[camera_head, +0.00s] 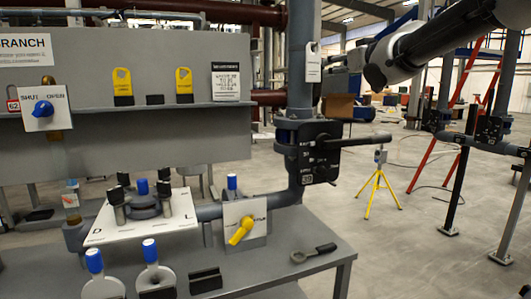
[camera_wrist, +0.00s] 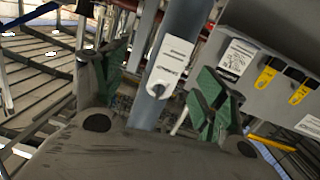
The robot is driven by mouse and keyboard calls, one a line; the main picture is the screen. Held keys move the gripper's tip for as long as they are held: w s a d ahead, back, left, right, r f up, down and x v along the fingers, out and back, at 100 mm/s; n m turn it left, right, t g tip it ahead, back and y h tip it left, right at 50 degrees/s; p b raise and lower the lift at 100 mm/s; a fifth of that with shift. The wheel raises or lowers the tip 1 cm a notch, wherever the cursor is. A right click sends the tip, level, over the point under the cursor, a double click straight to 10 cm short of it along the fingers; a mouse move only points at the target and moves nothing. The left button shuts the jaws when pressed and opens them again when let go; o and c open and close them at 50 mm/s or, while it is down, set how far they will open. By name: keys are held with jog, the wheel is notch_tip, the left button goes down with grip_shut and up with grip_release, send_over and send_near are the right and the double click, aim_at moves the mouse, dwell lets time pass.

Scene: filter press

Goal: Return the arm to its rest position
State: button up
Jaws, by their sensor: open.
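My arm reaches in from the upper right in the head view. My gripper (camera_head: 343,62) is near the vertical grey pipe (camera_head: 301,80), at the height of a white tag (camera_head: 313,62) on that pipe. In the wrist view my gripper (camera_wrist: 163,80) has its two green-padded fingers spread wide, with nothing held between them. The pipe (camera_wrist: 180,45) and the tag (camera_wrist: 171,65) show beyond the gap between the fingers. Whether the gripper touches the tag cannot be told, but the gap looks empty.
A grey panel (camera_head: 120,140) with yellow tags (camera_head: 183,82) stands at the left. Below is a bench (camera_head: 260,275) with valves and a wrench (camera_head: 313,253). A black valve box (camera_head: 310,152) has a lever (camera_head: 358,141) sticking out right. A yellow tripod (camera_head: 378,185) and red ladder (camera_head: 440,140) stand behind.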

jog(key=s+d+f+m+g+h, duration=0.1)
jog(key=s+d+f+g+h, duration=0.15)
jog(key=f, duration=0.35)
jog(key=s+d+f+g+h, duration=0.1)
jog(key=d+f, duration=0.2)
jog(key=f, duration=0.2)
jog(key=s+d+f+m+g+h, duration=0.1)
jog(key=s+d+f+g, duration=0.15)
jog(key=s+f, duration=0.5)
jog(key=s+d+f+g, duration=0.2)
jog(key=s+f+g, duration=0.2)
jog(key=s+f, duration=0.3)
jog(key=s+f+g, duration=0.1)
jog(key=s+f, duration=0.1)
jog(key=s, duration=0.6)
jog(key=s+f+m+g, duration=0.1)
jog(key=s+f, duration=0.1)
jog(key=s, duration=0.7)
jog(key=shift+m+y, duration=0.3)
jog(key=shift+y, duration=0.05)
